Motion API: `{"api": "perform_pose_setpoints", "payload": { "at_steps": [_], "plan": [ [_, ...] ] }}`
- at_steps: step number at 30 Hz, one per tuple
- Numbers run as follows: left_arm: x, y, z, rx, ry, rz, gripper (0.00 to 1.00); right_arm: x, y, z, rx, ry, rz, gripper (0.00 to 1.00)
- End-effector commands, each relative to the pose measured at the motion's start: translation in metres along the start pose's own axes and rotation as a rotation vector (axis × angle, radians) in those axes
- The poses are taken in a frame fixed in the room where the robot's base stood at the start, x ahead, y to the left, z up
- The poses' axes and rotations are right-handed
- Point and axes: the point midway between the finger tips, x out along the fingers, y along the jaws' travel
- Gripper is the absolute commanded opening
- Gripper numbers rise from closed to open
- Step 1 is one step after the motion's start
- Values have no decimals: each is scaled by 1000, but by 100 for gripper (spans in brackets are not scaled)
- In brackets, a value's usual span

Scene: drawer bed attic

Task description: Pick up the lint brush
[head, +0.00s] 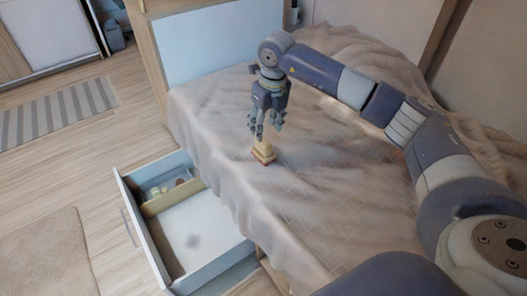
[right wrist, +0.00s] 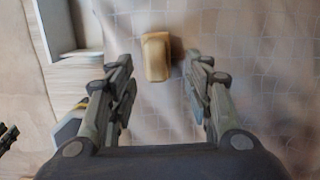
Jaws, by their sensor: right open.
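The lint brush appears to be the small pale yellow, block-like thing (head: 263,153) on the rumpled bed cover, near the edge above the open drawer. My right gripper (head: 265,130) points down just above it and is open and empty. In the right wrist view the lint brush (right wrist: 157,57) lies ahead of the gap between the two open fingers (right wrist: 161,75), apart from both. My left gripper does not show in the head view.
The bed cover (head: 330,195) is wrinkled and mostly clear around the lint brush. An open drawer (head: 205,231) juts out below the bed edge, with a small tray (head: 165,189) of little items. A blue-grey panel (head: 215,45) stands at the bed's far end.

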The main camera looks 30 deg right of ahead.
Motion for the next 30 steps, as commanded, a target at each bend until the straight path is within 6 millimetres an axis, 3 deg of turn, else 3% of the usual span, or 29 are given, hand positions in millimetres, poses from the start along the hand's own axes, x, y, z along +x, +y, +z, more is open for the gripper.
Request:
{"api": "perform_pose_setpoints", "payload": {
  "at_steps": [15,25,30],
  "plan": [
    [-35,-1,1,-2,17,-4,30,60,6,-4,-2,-2,3,47],
    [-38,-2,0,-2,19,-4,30,67,6,-4,-2,-2,3,47],
    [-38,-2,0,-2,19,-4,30,66,6,-4,-2,-2,3,10]
  ]
}}
